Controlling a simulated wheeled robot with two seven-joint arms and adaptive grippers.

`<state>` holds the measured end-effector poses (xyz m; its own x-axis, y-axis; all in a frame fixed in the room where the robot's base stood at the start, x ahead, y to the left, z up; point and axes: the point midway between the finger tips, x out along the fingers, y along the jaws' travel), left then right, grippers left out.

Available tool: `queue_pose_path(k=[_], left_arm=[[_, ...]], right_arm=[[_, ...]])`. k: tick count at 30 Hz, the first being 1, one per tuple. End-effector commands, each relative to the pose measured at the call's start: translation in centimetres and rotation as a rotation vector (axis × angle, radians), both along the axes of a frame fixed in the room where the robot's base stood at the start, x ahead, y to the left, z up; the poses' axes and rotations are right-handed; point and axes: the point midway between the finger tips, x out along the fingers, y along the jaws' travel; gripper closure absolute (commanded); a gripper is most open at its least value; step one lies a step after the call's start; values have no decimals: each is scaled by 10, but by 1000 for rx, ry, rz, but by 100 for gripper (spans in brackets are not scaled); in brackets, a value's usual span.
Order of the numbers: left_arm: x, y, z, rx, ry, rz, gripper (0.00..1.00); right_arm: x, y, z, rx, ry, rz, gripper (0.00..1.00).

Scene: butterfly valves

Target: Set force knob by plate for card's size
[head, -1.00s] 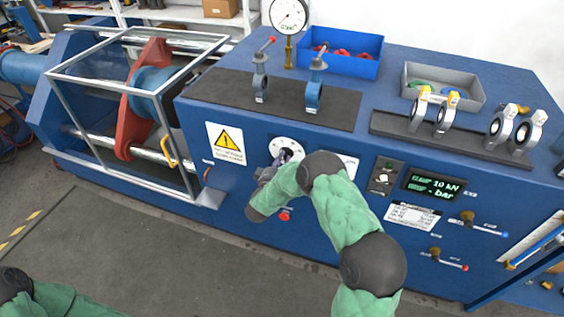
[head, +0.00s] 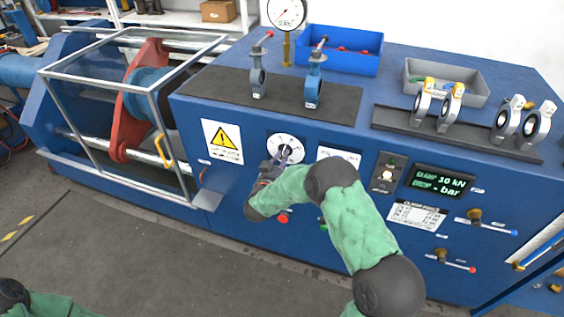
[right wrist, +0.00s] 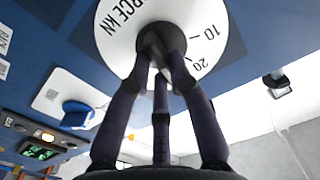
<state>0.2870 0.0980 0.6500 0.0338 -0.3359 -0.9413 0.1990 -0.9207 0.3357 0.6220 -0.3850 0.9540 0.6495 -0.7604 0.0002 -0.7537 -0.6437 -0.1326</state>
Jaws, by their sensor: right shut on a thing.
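The force knob (right wrist: 152,38) is dark and sits in the middle of a round white dial (right wrist: 118,38) marked "FORCE kN", with 10 and 20 legible in the right wrist view. The dial (head: 291,141) also shows on the blue front panel in the head view. My right gripper (right wrist: 160,66) is shut on the knob, its dark fingers around it. The knob's pointer is hidden. A plate with small print (head: 417,215) is under the green display (head: 439,181), which reads 10 kN and - bar. A white card (head: 340,155) is right of the dial, partly behind my arm. My left gripper is out of view.
A red button (head: 283,217) is below the dial, close to my right arm. A yellow warning sign (head: 222,141) is left of it. Several butterfly valves stand on top, by a blue bin (head: 340,60) and a grey bin (head: 446,84). A framed guard cage (head: 153,103) is at left.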

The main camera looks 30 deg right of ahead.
Motion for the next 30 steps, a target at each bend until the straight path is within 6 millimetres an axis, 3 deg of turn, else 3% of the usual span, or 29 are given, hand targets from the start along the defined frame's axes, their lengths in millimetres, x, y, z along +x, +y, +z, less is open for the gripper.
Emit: queue_pose_path(k=[30], left_arm=[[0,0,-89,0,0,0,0]], right_arm=[[-1,0,-10,588,-685,0,100]])
